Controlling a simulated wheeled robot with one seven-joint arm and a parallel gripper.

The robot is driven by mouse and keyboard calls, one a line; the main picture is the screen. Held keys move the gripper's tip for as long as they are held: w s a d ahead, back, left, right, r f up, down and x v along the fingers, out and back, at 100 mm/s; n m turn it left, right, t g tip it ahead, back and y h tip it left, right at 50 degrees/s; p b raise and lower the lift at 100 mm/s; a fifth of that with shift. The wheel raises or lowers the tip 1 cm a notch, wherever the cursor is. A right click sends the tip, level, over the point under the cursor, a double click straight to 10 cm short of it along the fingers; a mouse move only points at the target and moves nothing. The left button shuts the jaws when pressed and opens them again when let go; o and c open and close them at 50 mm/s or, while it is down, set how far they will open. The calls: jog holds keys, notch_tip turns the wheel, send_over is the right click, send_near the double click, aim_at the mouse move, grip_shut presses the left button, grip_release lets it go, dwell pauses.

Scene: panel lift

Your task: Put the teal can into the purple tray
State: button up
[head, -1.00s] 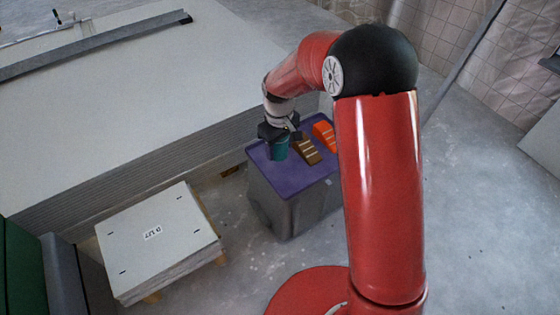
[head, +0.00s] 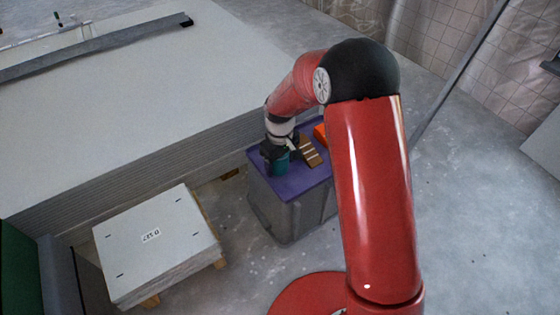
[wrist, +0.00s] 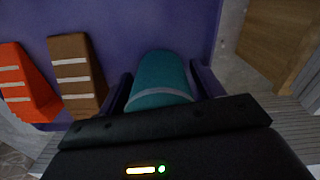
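The teal can (head: 280,163) is held below my gripper (head: 276,152), over the left part of the purple surface (head: 290,187) on top of a grey box. That flat purple top is the only thing that looks like the purple tray. In the wrist view the can (wrist: 160,77) is between the two dark fingers of my gripper (wrist: 162,92), which appear closed around it. The purple surface (wrist: 115,25) lies behind it. I cannot tell whether the can's base touches the surface.
A brown block (head: 310,153) with pale stripes stands right of the can, with an orange block (head: 320,133) beyond it. The grey box (head: 285,215) stands on the floor. A large stack of pale panels (head: 120,110) is to the left, and a smaller stack (head: 155,240) in front.

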jog(key=shift+o, duration=0.8)
jog(key=shift+r, duration=0.1)
notch_tip(320, 180, up, 11)
jog(key=shift+r+p, duration=0.1)
jog(key=shift+p, duration=1.15)
jog(key=shift+d+r, duration=0.1)
jog(key=shift+r, duration=0.55)
jog(key=s+d+r+m+t, duration=0.45)
jog(key=s+d+r, duration=0.75)
jog(key=s+r, duration=0.35)
jog(key=s+d+m+t, duration=0.1)
jog(key=s+d+m, duration=0.2)
jog(key=s, duration=0.7)
jog(key=shift+s+d+m, duration=0.4)
jog(key=shift+m, duration=0.15)
